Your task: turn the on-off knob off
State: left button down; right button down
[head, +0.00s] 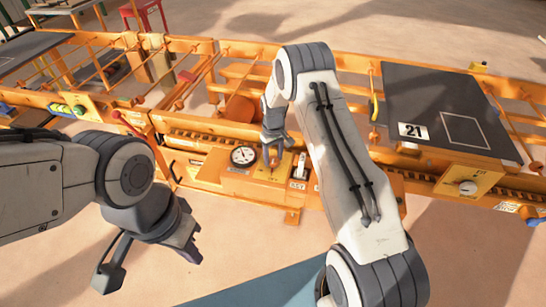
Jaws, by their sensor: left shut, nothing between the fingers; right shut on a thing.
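An orange control box (210,168) sits on the front of the orange machine frame, with a round white dial (243,156) and a yellow plate (284,169) on its top. My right gripper (272,157) points down over the yellow plate and is shut on the on-off knob there. Its fingers hide most of the knob, so I cannot tell which way it is turned. My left gripper (185,243) is shut and empty, low in front of the machine and apart from it.
A white switch (300,171) with a label below it is just right of my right gripper. A dark panel (448,105) marked 21 lies at the right, with a round gauge (467,188) below it. Orange rails run behind.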

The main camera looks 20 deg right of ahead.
aim_at(273, 159)
jog(key=shift+w+r, duration=0.1)
jog(key=shift+w, duration=0.05)
jog(key=shift+c, duration=1.3)
grip_release()
notch_tip(273, 159, up, 10)
jog(key=shift+r, duration=0.2)
jog(key=s+a+r+n+p, duration=0.3)
jog(key=s+a+r+p, duration=0.1)
jog(key=s+a+r, duration=1.25)
jog(key=s+a+r+n+p, duration=0.1)
jog(key=s+r, duration=0.1)
jog(key=s, duration=0.8)
jog(key=s+r+n+y+p, duration=0.1)
jog(key=s+r, duration=0.2)
jog(key=s, duration=0.7)
jog(key=shift+s+a+p, duration=0.25)
jog(key=shift+a+p, duration=0.1)
jog(key=shift+p, duration=0.05)
